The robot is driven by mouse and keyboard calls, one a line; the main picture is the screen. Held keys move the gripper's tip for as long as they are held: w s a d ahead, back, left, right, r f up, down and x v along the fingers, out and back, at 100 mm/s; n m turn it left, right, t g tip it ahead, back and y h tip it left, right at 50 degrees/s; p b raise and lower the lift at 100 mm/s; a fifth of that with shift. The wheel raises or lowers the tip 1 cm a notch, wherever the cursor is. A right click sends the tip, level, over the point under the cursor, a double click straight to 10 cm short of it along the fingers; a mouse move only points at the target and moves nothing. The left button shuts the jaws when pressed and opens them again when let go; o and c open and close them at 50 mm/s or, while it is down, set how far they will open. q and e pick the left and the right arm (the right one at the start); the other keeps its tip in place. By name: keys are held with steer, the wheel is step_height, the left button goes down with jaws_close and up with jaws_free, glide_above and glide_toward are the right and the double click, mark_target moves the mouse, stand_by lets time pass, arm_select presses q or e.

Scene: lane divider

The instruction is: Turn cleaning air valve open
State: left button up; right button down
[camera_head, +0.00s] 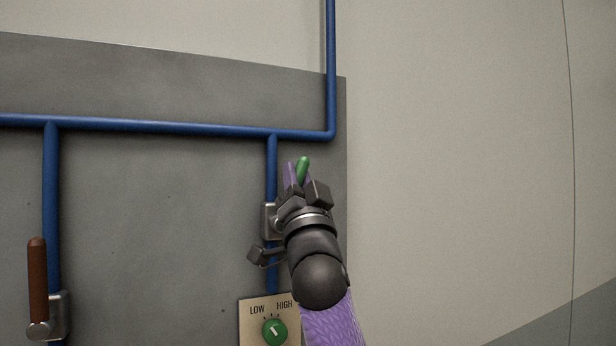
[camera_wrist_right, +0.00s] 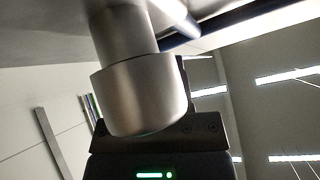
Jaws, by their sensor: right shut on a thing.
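A valve with a green handle (camera_head: 303,165) sits on the right vertical blue pipe. The handle's tip points up, close to the line of the pipe and a little right of it. Its metal body (camera_head: 268,220) shows left of my wrist. My right gripper (camera_head: 298,178) is shut on the green handle, and hides its lower part. In the right wrist view a metal cylinder (camera_wrist_right: 140,100), likely the valve's hub, is close in front of the gripper body; the handle does not show there. No label naming the valve is readable. My left gripper is out of view.
A second valve with a brown handle (camera_head: 38,282), upright, is on the left blue pipe (camera_head: 51,200). A LOW/HIGH plate (camera_head: 250,325) with a green knob (camera_head: 275,332) is below my right wrist. A horizontal blue pipe (camera_head: 150,127) runs above. The wall at right is bare.

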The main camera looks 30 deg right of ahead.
steer(key=n+y, duration=0.2)
steer(key=a+n+y+p, duration=0.1)
steer(key=n+t+y+p, duration=0.1)
steer(key=n+y, duration=0.1)
steer(key=shift+w+a+r+n+y, duration=0.1)
steer(key=shift+a+r+n+y, duration=0.1)
steer(key=shift+r+n+y, duration=0.1)
steer(key=shift+a+f+n+y+p, duration=0.1)
steer(key=shift+a+n+y+p, duration=0.15)
steer(key=shift+n+y, duration=0.55)
steer(key=shift+a+n+y+p, duration=0.2)
steer(key=shift+n+y+p, duration=0.1)
steer(key=shift+n+y, duration=0.5)
steer(key=shift+a+f+n+y+p, duration=0.1)
steer(key=shift+a+n+y+p, duration=0.15)
steer(key=shift+n+y, duration=0.5)
steer(key=shift+n+g+y, duration=0.25)
steer(key=shift+g, duration=0.15)
steer(key=c, duration=0.5)
jaws_free()
